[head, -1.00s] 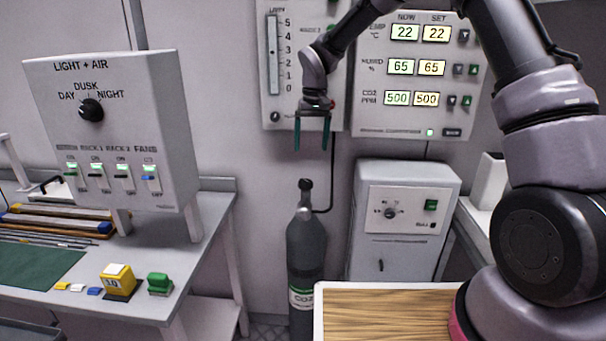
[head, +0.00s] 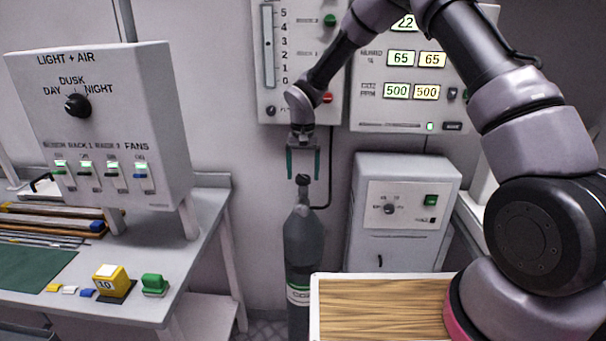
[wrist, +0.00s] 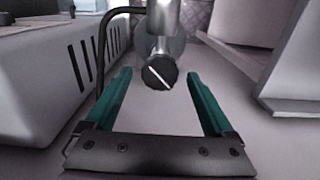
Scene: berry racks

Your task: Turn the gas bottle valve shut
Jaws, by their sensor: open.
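The gas bottle (head: 304,245) is a dark grey cylinder with a CO2 label, standing upright by the wall. Its valve knob (head: 303,179) is small and black at the top. In the wrist view the round black knob (wrist: 160,73) shows a white line running diagonally across its face. My gripper (head: 303,176) points down over the bottle top with green fingers. It is open, one finger to each side of the knob in the head view. In the wrist view the knob lies between and slightly beyond the fingertips (wrist: 159,75), with no contact visible.
A black hose (head: 329,170) runs from the bottle up the wall. A grey cabinet (head: 400,235) stands right of the bottle. A wood-topped surface (head: 380,308) is in front. The left bench (head: 200,250) holds a control box (head: 100,120). Wall panels hang behind my arm.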

